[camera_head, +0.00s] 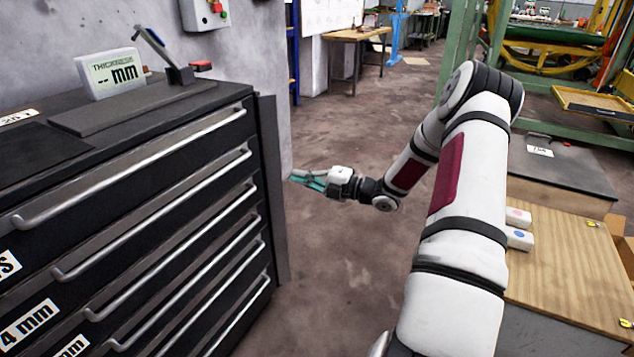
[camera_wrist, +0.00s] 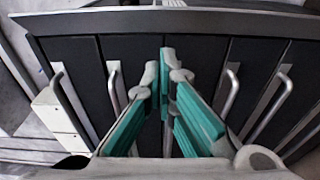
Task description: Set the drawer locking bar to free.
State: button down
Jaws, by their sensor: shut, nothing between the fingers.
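The drawer locking bar (camera_head: 271,185) is a tall, flat grey strip. It stands upright along the right front edge of the black drawer cabinet (camera_head: 150,190), and the drawer fronts beside it are uncovered. In the wrist view a dark bar (camera_wrist: 215,22), which looks like the same strip, runs across the top past the drawer ends. My gripper (camera_head: 300,178) is to the right of the bar in the head view, near its middle height. Its teal-padded fingers (camera_wrist: 166,75) are together and empty, pointing toward the cabinet. I cannot tell whether they touch the bar.
Long metal drawer handles (camera_head: 150,215) stick out from the cabinet front. A thickness display (camera_head: 110,75) stands on top. A wooden-topped bench (camera_head: 575,265) with small white blocks is at the right. The floor (camera_head: 340,270) between cabinet and bench is clear.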

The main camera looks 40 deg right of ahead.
aim_at(274, 163)
jog(key=shift+w+b, duration=0.85)
jog(key=shift+w, duration=2.25)
jog(key=shift+w+d+b, duration=0.2)
jog(key=shift+w+b, duration=0.35)
jog(key=shift+b, duration=0.05)
jog(key=shift+s, duration=0.1)
